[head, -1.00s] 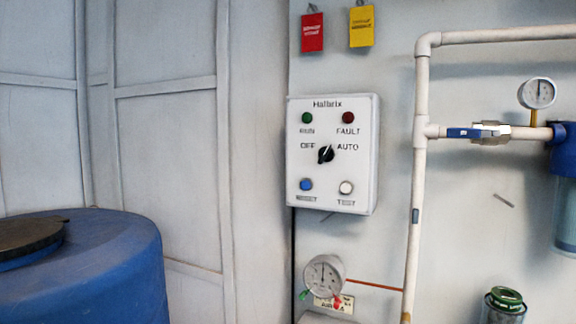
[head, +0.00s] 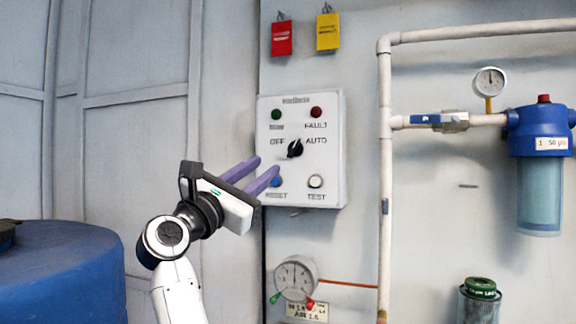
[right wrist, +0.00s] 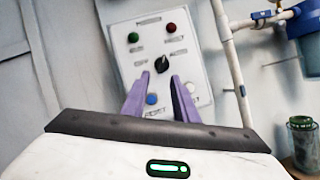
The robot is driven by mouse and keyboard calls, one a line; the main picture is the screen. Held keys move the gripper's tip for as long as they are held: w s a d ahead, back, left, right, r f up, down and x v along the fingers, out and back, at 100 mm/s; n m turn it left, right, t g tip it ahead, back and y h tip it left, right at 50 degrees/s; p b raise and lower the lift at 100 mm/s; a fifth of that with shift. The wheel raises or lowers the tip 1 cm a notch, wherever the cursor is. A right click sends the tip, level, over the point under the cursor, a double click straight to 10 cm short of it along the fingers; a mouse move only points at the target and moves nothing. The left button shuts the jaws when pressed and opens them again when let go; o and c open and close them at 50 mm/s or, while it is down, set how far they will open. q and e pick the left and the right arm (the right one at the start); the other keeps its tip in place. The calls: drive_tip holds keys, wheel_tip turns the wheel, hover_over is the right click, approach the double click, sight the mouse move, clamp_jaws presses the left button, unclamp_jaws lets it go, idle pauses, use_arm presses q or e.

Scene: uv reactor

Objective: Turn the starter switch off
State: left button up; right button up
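The starter switch is a black rotary knob (head: 295,148) on a white control box (head: 330,185) on the wall, between the labels OFF and AUTO. Its handle leans up and to the right, toward AUTO. My right gripper (head: 266,165) is open and empty, its two purple fingers pointing at the box. It is below and left of the knob in the head view. In the right wrist view the knob (right wrist: 162,64) shows just beyond and between the fingertips (right wrist: 160,80), apart from them. My left gripper is not in view.
The box also has a green lamp (head: 276,114), a red lamp (head: 316,112), a blue button (head: 275,181) and a white button (head: 315,181). A white pipe (head: 385,200) runs to the right. A gauge (head: 296,278) sits below. A blue barrel (head: 70,275) stands left.

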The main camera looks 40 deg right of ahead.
sight(293, 149)
drive_tip(key=shift+m+y, duration=0.4)
drive_tip(key=shift+m, duration=0.2)
drive_tip(key=x, duration=1.1)
drive_tip(key=shift+s+r+p, duration=0.25)
drive_tip(key=shift+s+p, duration=0.05)
drive_tip(key=shift+p, duration=0.05)
clamp_jaws()
